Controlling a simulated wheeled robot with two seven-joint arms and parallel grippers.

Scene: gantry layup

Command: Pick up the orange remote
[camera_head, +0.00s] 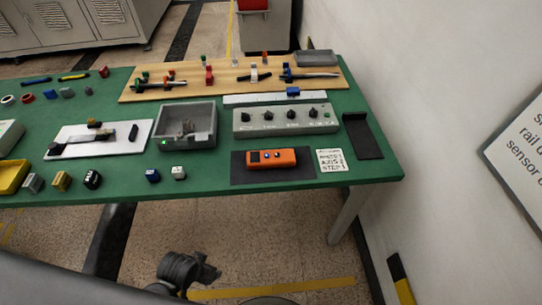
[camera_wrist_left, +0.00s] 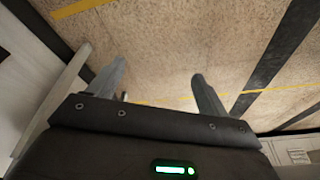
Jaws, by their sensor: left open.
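The orange remote (camera_head: 272,159) lies flat on a dark mat (camera_head: 240,176) near the front right part of the green table. It has a few small buttons on its top face. My left gripper (camera_wrist_left: 158,72) is open and empty in the left wrist view, with bare floor beyond its fingers. The remote does not show in that view. A dark part of my own arm shows low in the head view, below and apart from the table's front edge. My right gripper is not in view.
Left of the mat stands a grey open box (camera_head: 188,126). Behind it is a grey control box with knobs (camera_head: 284,119). A white printed card (camera_head: 331,160) lies right of the mat, and a black tray (camera_head: 362,136) beyond it. The table's front edge (camera_head: 300,187) is close to the mat.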

